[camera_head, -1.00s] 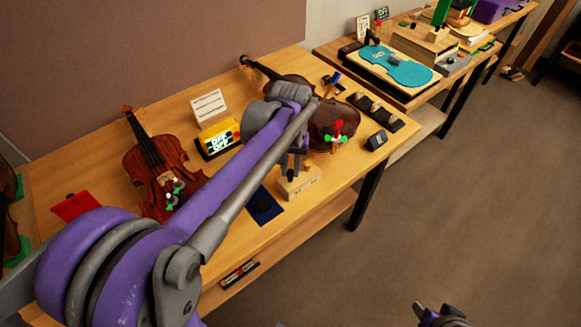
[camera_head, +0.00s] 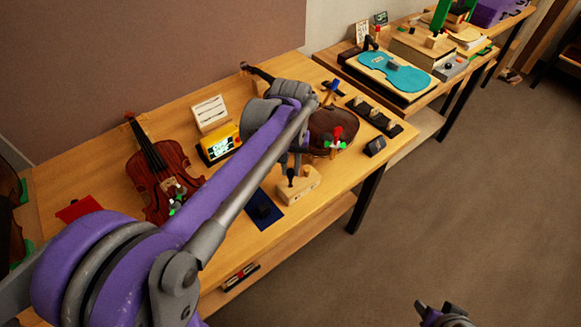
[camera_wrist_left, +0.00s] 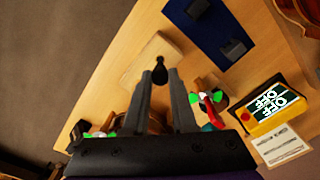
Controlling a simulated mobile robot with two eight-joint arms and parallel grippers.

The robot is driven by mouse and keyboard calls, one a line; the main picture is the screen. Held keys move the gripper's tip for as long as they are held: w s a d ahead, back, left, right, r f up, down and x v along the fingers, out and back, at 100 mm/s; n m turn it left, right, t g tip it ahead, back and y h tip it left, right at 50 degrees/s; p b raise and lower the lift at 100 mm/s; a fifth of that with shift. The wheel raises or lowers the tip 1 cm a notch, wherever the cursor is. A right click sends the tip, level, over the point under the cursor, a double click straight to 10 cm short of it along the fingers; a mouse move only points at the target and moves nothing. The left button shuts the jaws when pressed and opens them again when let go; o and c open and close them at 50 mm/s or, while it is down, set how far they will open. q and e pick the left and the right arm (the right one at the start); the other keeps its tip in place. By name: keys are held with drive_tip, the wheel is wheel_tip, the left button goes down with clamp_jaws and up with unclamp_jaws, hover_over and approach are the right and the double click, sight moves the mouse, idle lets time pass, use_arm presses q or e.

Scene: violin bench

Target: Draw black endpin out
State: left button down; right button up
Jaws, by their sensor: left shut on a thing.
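My left gripper (camera_head: 291,166) reaches down over a pale wooden block (camera_head: 300,187) at the front of the bench. In the left wrist view the gripper (camera_wrist_left: 160,78) is shut on the black endpin (camera_wrist_left: 159,68), whose rounded dark end shows between the fingertips. The pale block (camera_wrist_left: 150,56) lies behind it there. In the head view the endpin (camera_head: 291,178) is a small dark shape between fingers and block; whether its lower end is still inside the block I cannot tell. My right gripper (camera_head: 440,313) is at the bottom edge, away from the bench.
A dark blue mat (camera_head: 265,211) with a dark piece on it lies left of the block. A red-brown violin (camera_head: 150,160), a yellow box with a lit display (camera_head: 216,146) and a white card (camera_head: 210,113) stand farther left. A brown violin (camera_head: 325,122) lies behind the arm.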

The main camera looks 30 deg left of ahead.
use_arm(q)
drive_tip(key=shift+r, duration=0.2)
use_arm(e)
drive_tip(key=shift+r, duration=0.15)
use_arm(q)
drive_tip(key=shift+r+p, duration=1.85)
drive_tip(key=shift+r, duration=1.7)
use_arm(e)
drive_tip(key=shift+t, duration=0.3)
drive_tip(key=r, duration=0.1)
drive_tip(key=w+r, duration=0.1)
drive_tip(key=r, duration=0.1)
drive_tip(key=w+r, duration=0.1)
drive_tip(key=r, duration=0.1)
drive_tip(key=shift+w, duration=0.25)
use_arm(q)
drive_tip(key=shift+f, duration=0.1)
use_arm(e)
drive_tip(key=shift+s, duration=0.15)
